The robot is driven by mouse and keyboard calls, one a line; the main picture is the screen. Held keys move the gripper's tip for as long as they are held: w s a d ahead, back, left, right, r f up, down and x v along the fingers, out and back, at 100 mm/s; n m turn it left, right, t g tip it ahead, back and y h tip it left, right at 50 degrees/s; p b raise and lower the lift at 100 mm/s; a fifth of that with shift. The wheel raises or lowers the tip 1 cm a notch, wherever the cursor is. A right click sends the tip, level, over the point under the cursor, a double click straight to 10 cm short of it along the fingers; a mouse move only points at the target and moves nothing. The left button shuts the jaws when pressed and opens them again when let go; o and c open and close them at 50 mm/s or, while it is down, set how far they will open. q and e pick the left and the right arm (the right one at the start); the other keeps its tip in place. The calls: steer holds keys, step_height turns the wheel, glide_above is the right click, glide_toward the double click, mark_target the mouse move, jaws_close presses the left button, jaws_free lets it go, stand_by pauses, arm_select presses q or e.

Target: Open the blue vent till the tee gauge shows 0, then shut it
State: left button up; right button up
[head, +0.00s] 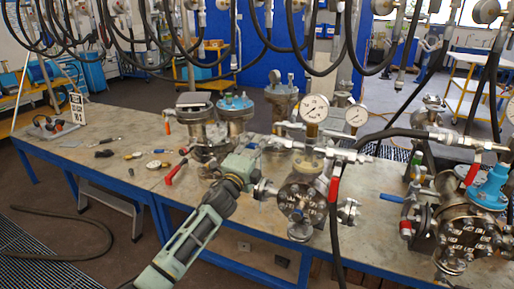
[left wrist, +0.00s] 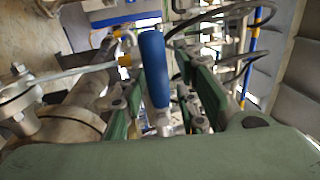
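The vent's blue lever handle (left wrist: 154,68) stands upright between the fingers of my left gripper (left wrist: 165,90) in the left wrist view. The fingers are apart, with gaps on both sides of the handle. In the head view my left gripper (head: 257,150) reaches in beside the middle vessel (head: 301,195), and its body hides the handle there. Two round white-faced gauges, a larger one (head: 314,108) and a smaller one (head: 356,115), stand above the fittings; their readings are too small to tell, and I cannot tell which is the tee gauge. My right gripper is not in view.
A red lever (head: 334,187) and a black hose (head: 334,240) are close right of the middle vessel. Another vessel (head: 468,235) with a blue handle (head: 391,198) stands right. Hoses hang overhead. Small tools lie on the bench (head: 100,185), whose left part is mostly clear.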

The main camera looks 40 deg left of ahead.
arm_select(q)
steer(key=shift+o, duration=0.3)
steer(key=shift+f, duration=0.1)
steer(key=v, duration=1.2)
stand_by(2.6)
